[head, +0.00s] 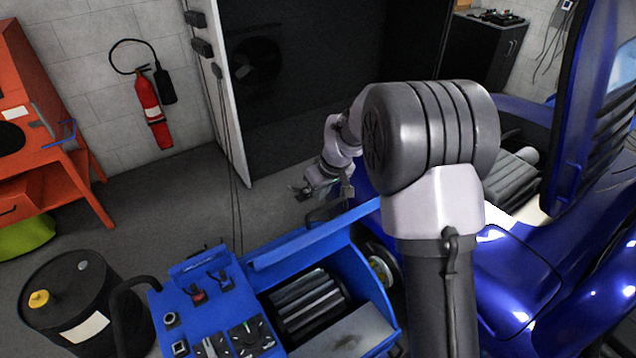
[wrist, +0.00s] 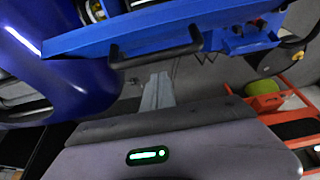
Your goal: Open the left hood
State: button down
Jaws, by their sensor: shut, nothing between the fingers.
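A blue hood-like panel (head: 600,110) stands raised on the blue vehicle at the right, beside an exposed engine bay (head: 515,175). A blue machine (head: 370,310) stands in front, open on top with a ribbed roller inside; a blue bar or panel (head: 310,238) runs along its far edge. I cannot tell which piece is the left hood. My gripper (head: 312,190) is beyond that bar, shut and empty. In the wrist view its grey fingers (wrist: 158,88) point at the blue bar (wrist: 90,38), with a black handle (wrist: 155,50) just ahead of the tips; contact is unclear.
A black drum (head: 75,285) stands left of the machine's control panel (head: 205,310). An orange bench (head: 50,170) and a red extinguisher (head: 152,108) are along the left wall. Grey floor (head: 170,205) is clear between them. My arm hides part of the vehicle.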

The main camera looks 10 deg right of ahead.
jog(key=shift+s+d, duration=0.25)
jog(key=shift+s, duration=0.5)
jog(key=shift+s, duration=0.1)
jog(key=s+d+f+t+b, duration=0.1)
jog(key=s+d+f+b, duration=0.1)
jog(key=s+b, duration=0.5)
jog(key=d+b, duration=0.1)
jog(key=b, duration=0.3)
jog(key=shift+s+f, duration=0.2)
jog(key=shift+s, duration=0.2)
jog(key=shift+d, duration=0.15)
